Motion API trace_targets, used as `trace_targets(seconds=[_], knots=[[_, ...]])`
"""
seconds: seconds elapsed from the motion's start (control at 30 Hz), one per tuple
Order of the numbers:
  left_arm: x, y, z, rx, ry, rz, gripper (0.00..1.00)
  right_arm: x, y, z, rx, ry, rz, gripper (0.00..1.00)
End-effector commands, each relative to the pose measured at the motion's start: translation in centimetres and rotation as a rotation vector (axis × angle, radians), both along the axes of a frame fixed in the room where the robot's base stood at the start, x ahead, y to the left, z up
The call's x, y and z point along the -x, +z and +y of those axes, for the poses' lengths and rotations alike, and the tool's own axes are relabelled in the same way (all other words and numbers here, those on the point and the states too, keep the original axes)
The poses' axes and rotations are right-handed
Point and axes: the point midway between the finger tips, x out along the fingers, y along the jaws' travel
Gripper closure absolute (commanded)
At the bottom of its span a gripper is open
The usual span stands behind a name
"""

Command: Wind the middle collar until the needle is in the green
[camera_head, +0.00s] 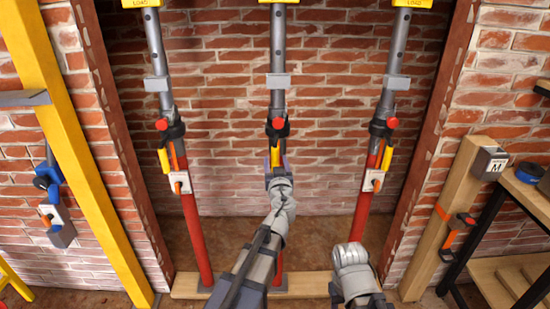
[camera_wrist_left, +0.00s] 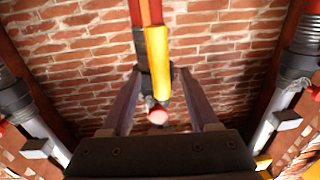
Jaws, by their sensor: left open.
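Three upright props with grey upper tubes and red lower tubes stand in the brick opening. The middle prop (camera_head: 277,55) has a black collar (camera_head: 277,133) with a red knob (camera_head: 278,123) and a yellow handle hanging below. My left gripper (camera_head: 276,160) is open just below that collar, in front of the prop. In the left wrist view the fingers stand on either side of the yellow handle (camera_wrist_left: 156,50), with clear gaps. Whether anything touches cannot be told. The yellow LOAD box (camera_head: 278,1) above is cut off, so its needle is hidden. My right gripper is out of frame.
The left prop (camera_head: 154,50) and right prop (camera_head: 398,50) flank the middle one, with similar collars. A yellow beam (camera_head: 70,150) leans at the left. A wooden post (camera_head: 455,190) and shelf stand at the right. Bare brick wall shows between the props.

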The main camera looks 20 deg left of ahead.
Motion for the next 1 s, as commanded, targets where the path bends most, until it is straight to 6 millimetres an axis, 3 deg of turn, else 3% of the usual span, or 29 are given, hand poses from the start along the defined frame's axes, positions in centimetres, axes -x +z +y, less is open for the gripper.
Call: trace_targets(seconds=[0.03, 0.2, 0.5, 1.0], knots=[[-1.2, 0.0, 0.3, 0.000, 0.002, 0.000, 0.39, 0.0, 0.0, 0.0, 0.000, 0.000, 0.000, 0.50], [-3.0, 0.0, 1.1, 0.000, 0.001, 0.000, 0.39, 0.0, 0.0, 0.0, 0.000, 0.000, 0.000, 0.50], [-3.2, 0.0, 1.2, 0.000, 0.000, 0.000, 0.39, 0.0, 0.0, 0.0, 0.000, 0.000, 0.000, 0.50], [-3.2, 0.0, 1.2, 0.000, 0.001, 0.000, 0.95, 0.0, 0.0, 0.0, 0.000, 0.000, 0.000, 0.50]])
